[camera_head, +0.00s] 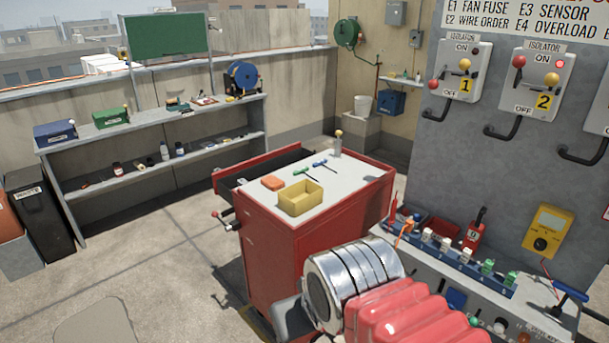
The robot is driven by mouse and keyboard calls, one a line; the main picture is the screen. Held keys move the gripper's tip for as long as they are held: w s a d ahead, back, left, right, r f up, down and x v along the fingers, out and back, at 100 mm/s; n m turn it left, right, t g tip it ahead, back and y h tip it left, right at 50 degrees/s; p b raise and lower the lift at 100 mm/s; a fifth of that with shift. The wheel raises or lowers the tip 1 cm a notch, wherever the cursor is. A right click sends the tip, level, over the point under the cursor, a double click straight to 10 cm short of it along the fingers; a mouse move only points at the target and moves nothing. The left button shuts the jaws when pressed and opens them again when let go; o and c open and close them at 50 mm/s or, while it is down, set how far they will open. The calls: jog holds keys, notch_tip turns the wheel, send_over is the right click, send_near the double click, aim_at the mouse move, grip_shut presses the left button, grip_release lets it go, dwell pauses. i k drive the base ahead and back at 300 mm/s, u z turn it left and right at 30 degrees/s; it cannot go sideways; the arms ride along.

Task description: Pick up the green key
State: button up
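The green key (302,172) is a small T-shaped tool with a green handle and a thin dark shaft. It lies on the pale top of the red cart (268,257), behind the yellow tray (300,198) and to the right of an orange block (273,182). A similar blue-handled key (322,164) lies just behind it to the right. The green key is in plain sight. My gripper is not in view.
An upright post with a yellowish knob (338,144) stands at the cart's back edge. The panel bench (400,262) with switches and small parts is at right. Shelves (160,129) line the back left wall. Open floor (150,262) lies left of the cart.

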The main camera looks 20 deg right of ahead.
aim_at(302, 170)
jog(key=u, duration=0.55)
jog(key=i, duration=1.25)
jog(key=u, duration=0.4)
jog(key=i, duration=1.4)
jog(key=z, duration=0.45)
jog(key=i, duration=0.65)
jog(key=z, duration=0.95)
jog(key=i, duration=0.7)
jog(key=z, duration=0.4)
